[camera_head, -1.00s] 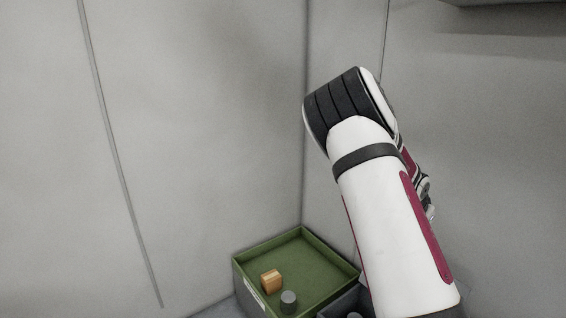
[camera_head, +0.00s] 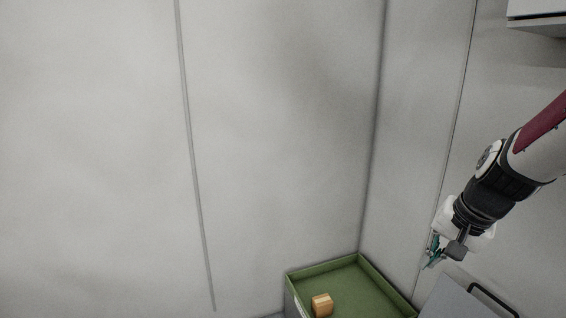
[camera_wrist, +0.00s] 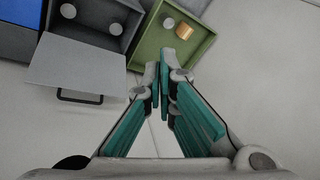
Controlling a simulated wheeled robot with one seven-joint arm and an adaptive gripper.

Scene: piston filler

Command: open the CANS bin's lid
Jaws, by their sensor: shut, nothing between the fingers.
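A dark grey bin (camera_wrist: 92,28) stands at the upper left of the wrist view, with grey cylinders inside. Its flat grey lid (camera_wrist: 85,68) with a black bar handle (camera_wrist: 80,97) is swung away from the opening, so the inside shows. No label is readable, so I cannot confirm that it is the CANS bin. In the head view the lid (camera_head: 455,303) and handle (camera_head: 492,297) show at the bottom right; the bin is out of frame. My gripper (camera_wrist: 165,70) is shut and empty, to the right of the lid and apart from it; in the head view it (camera_head: 433,262) is above the lid.
A blue bin (camera_wrist: 15,42) is at the far left. Pale walls (camera_head: 280,130) rise behind. A cabinet (camera_head: 537,20) overhangs at the upper right.

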